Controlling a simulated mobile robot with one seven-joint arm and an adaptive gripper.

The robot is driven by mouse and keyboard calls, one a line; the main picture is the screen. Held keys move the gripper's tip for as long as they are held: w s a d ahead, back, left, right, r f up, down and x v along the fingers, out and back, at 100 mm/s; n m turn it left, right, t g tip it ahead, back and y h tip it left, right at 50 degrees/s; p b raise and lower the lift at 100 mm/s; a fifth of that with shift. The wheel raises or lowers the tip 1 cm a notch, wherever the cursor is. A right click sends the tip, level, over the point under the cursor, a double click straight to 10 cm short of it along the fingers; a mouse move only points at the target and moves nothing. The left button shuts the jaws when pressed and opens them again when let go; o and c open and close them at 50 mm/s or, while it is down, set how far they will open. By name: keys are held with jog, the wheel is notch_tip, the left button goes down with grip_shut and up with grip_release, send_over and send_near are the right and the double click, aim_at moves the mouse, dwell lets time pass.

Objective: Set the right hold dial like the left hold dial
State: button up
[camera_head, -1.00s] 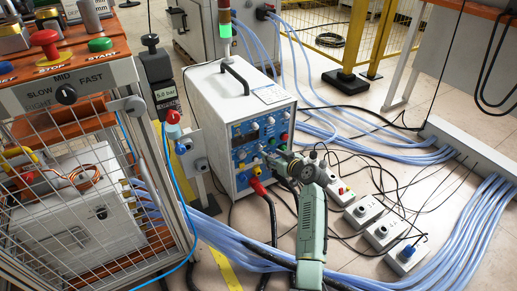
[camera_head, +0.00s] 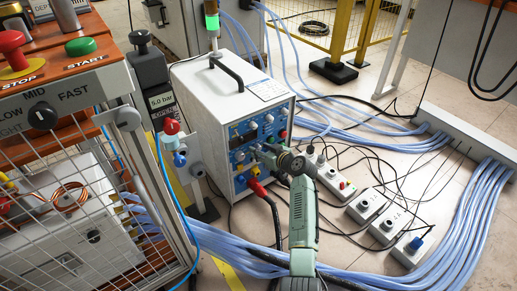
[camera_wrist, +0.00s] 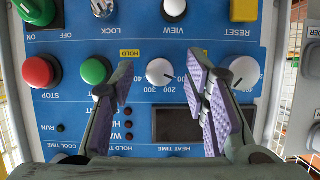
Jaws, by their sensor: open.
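The heater's blue panel (camera_wrist: 60,130) fills the wrist view, turned upside down relative to the head view. A white hold dial (camera_wrist: 159,72), the right one on the upright panel, lies between my fingers with a small dark mark toward its lower right. The other white dial (camera_wrist: 244,72), the left one, is just beyond the right-hand finger in the picture, which covers part of its surroundings; its mark shows toward its lower left. My gripper (camera_wrist: 160,75) is open, its purple pads apart on both sides of the first dial. In the head view my gripper (camera_head: 262,155) is at the panel.
Red (camera_wrist: 41,71) and green (camera_wrist: 96,71) buttons sit beside the dial; a white VIEW knob (camera_wrist: 174,8) and a dark display (camera_wrist: 180,124) lie near.

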grip_shut()
dwell(0.5)
